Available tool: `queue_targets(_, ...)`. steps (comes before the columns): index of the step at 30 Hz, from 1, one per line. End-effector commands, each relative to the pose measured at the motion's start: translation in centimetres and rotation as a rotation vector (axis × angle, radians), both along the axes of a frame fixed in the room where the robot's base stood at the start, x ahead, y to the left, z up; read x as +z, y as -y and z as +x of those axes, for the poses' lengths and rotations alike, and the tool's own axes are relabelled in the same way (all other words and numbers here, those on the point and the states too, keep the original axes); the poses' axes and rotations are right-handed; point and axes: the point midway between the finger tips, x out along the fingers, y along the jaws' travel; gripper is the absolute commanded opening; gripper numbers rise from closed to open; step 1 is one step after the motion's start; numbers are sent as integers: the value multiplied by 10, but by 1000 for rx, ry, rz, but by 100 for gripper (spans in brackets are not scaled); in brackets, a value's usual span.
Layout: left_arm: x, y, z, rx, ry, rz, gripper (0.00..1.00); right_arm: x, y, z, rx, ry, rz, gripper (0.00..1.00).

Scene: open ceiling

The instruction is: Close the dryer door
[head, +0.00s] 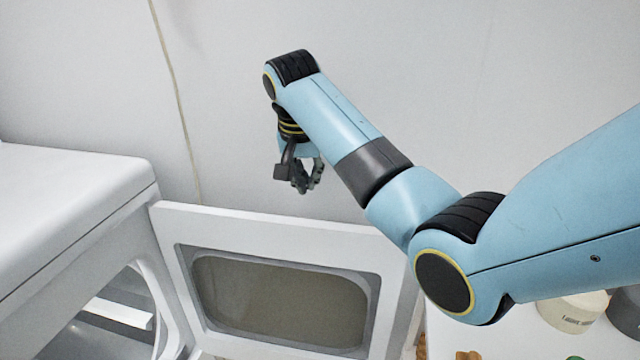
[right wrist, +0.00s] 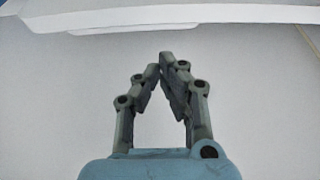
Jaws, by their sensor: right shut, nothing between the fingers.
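The dryer door (head: 285,226) stands wide open in the head view, a white frame around a dark window (head: 280,300). It is at the right of the white dryer (head: 75,200), whose round opening shows at the lower left. My right gripper (head: 308,188) is above the top edge of the door, near the back wall, and appears apart from it. In the right wrist view its fingers (right wrist: 165,58) meet at the tips with nothing between them. A white edge (right wrist: 180,14) crosses the top of that view; I cannot tell which part it is. My left gripper is not in view.
A plain light wall (head: 400,80) stands behind the dryer and door, with a thin tan cord (head: 175,90) running down it. A pale lidded container (head: 575,312) stands on a white surface at the lower right, with small brown items near it.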

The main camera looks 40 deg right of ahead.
Motion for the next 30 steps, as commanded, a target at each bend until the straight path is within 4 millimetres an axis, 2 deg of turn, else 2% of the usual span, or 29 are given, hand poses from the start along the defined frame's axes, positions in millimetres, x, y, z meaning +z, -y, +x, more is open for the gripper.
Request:
queue_targets(6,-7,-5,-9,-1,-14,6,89,-41,10,7,0,-7,-1,0)
queue_targets(13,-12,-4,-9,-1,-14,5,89,-74,19,16,2,-5,0,0)
queue_targets(18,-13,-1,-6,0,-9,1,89,-84,21,18,3,-3,0,0)
queue_targets(30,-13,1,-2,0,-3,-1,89,-85,21,18,2,-3,0,0)
